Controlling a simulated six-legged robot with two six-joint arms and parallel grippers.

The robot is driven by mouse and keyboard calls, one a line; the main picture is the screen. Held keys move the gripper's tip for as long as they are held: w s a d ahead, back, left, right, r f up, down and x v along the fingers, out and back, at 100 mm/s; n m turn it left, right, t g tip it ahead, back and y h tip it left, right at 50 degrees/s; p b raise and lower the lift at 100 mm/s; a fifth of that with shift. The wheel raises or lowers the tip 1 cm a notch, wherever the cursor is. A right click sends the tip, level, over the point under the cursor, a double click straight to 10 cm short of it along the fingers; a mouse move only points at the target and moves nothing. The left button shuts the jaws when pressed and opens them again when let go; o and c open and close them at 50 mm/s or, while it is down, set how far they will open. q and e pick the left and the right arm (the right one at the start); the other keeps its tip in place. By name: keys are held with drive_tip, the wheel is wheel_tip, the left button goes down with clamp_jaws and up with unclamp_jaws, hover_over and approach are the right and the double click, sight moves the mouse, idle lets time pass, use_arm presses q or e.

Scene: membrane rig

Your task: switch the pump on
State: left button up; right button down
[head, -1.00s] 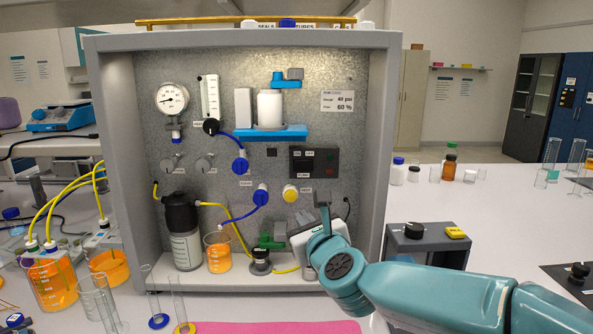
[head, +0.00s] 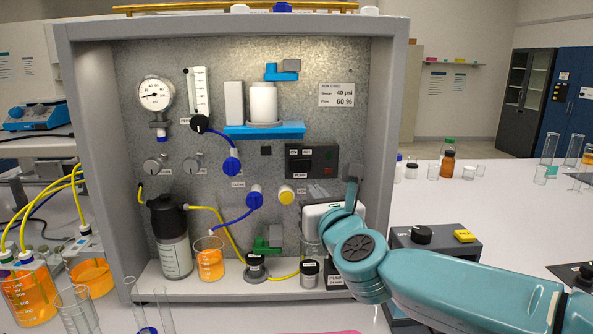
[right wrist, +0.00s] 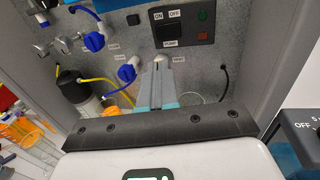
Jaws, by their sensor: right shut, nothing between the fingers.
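The pump switch panel (head: 312,160) is a dark box on the back wall of the rig, labelled PUMP. The right wrist view shows it (right wrist: 183,28) with ON and OFF labels, a black rocker, and a green and a red lamp at its right. I cannot tell which way the rocker is set. My right gripper (head: 353,172) is shut and empty, to the lower right of the panel in the head view. In the right wrist view its fingertips (right wrist: 160,66) lie below the panel, apart from it in the picture. My left gripper is not in view.
A valve with a yellow cap (head: 286,195) sits below the panel, near my fingertips in the right wrist view. A blue shelf (head: 264,130) is above. A black-capped bottle (head: 172,240) and a beaker (head: 209,260) stand on the rig floor. The right side wall (head: 385,120) is close to my gripper.

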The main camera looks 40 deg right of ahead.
sight(295, 165)
drive_tip(key=p+x, duration=0.3)
drive_tip(key=x, duration=1.1)
drive_tip(key=shift+f, duration=0.1)
drive_tip(key=shift+w, duration=0.15)
drive_tip(key=shift+w+a+p, duration=0.1)
drive_tip(key=shift+w+p, duration=0.05)
drive_tip(key=shift+p, duration=0.25)
drive_tip(key=shift+m+g+h, duration=0.3)
drive_tip(key=shift+h, duration=0.1)
drive_tip(key=shift+s, duration=0.2)
